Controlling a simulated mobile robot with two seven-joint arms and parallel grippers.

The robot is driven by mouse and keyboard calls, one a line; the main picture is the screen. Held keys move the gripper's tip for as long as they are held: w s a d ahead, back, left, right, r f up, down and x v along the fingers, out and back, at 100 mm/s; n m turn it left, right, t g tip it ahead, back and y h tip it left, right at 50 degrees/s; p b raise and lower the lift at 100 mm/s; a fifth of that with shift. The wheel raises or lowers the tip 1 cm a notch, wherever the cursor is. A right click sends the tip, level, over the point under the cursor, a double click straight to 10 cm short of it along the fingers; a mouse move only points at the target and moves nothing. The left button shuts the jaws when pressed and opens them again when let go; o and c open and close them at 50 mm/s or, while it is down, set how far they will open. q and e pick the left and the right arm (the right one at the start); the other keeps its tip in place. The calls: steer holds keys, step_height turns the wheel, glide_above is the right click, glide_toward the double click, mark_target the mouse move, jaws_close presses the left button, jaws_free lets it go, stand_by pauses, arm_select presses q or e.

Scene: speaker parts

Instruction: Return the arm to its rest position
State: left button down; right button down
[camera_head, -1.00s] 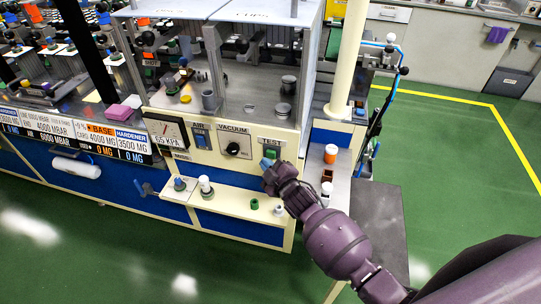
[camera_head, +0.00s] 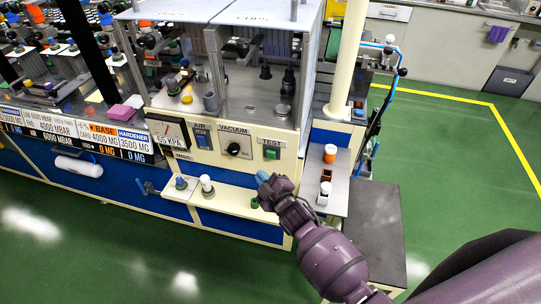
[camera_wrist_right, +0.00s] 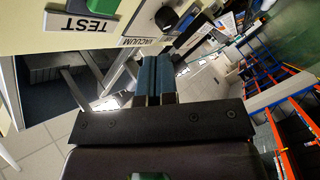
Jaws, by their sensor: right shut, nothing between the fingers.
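My right arm comes in from the lower right in the head view. Its right gripper (camera_head: 262,178) has blue fingertips and is in front of the machine's cream front, below and left of the green TEST button (camera_head: 271,153). It is apart from the panel. In the right wrist view the blue fingers (camera_wrist_right: 154,75) are shut together with nothing between them. The TEST button (camera_wrist_right: 98,10) shows upside down at the top left there. My left gripper is in neither view.
A cream ledge (camera_head: 228,200) below the panel carries a white-topped post (camera_head: 206,185) and a green part (camera_head: 254,203). Green floor is open at right.

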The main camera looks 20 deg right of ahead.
stand_by(0.7)
steer(key=s+d+f+m+g+h, duration=0.2)
steer(key=s+d+m, duration=0.3)
steer(key=s, duration=0.7)
steer(key=s+d+f+m+g+h, duration=0.1)
steer(key=s+d+f+m+g, duration=0.2)
steer(key=s, duration=0.9)
steer(key=d+f+m, duration=0.1)
steer(key=d+m, duration=0.2)
steer(key=shift+s+d+h, duration=0.35)
steer(key=shift+d+h, duration=0.05)
stand_by(4.2)
